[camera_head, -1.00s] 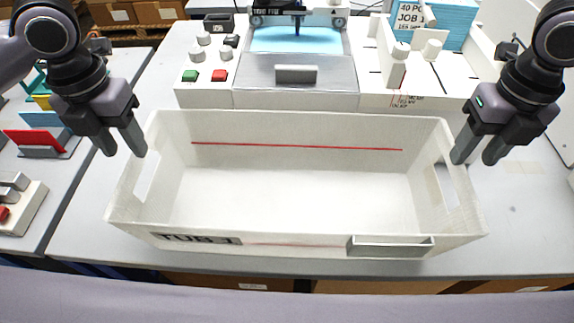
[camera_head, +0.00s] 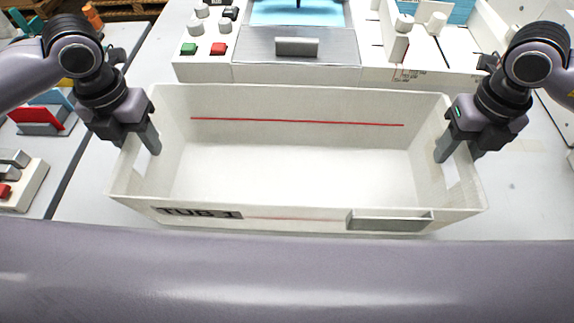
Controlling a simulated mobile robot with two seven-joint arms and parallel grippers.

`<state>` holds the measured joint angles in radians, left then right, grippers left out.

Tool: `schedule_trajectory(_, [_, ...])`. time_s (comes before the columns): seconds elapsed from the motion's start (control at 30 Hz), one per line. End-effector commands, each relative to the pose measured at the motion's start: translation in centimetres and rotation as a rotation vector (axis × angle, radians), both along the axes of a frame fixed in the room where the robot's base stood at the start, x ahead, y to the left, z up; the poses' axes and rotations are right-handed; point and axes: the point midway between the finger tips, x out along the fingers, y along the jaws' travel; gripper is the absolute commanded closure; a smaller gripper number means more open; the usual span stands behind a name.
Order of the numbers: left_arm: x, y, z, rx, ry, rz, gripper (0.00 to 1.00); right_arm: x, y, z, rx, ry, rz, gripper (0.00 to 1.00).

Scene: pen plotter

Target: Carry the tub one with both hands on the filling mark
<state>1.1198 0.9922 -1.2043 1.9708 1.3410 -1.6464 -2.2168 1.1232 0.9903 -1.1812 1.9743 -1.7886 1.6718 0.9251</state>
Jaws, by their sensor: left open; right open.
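The tub (camera_head: 290,217) is a white open box labelled TUB 1, standing empty on the grey table. A red line runs along its inner back wall, and each end wall has a handle slot. My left gripper (camera_head: 137,144) is open at the left end wall, one finger inside the tub and the other largely hidden at the outer side. My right gripper (camera_head: 459,152) is open at the right end wall, likewise with one finger inside and one outside. Contact with the walls cannot be told. I cannot make out a filling mark on the table.
The plotter (camera_head: 297,72) stands close behind the tub, with green and red buttons at its left. A red card holder (camera_head: 38,116) and a small button box (camera_head: 22,182) are on the left. Bare table (camera_head: 525,200) lies right of the tub.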

Motion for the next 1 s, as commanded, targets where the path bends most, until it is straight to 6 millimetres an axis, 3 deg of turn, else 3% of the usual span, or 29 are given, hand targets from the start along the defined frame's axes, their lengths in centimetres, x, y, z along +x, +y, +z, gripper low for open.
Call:
schedule_trajectory(0.33, [0.00,0.05,-0.48,0.001,0.000,0.000,0.54,0.01,-0.02,-0.48,0.000,-0.001,-0.001,0.54])
schedule_trajectory(0.37, [0.00,0.05,-0.48,0.001,0.000,0.000,0.58,0.01,-0.02,-0.47,0.000,-0.001,-0.001,0.57])
schedule_trajectory(0.5, [0.00,0.04,-0.46,0.001,0.000,0.000,1.00,0.01,-0.02,-0.46,0.000,-0.001,-0.001,1.00])
schedule_trajectory(1.0, [0.04,0.04,0.04,0.001,-0.002,0.000,1.00,0.05,-0.01,0.05,0.000,-0.003,0.000,1.00])
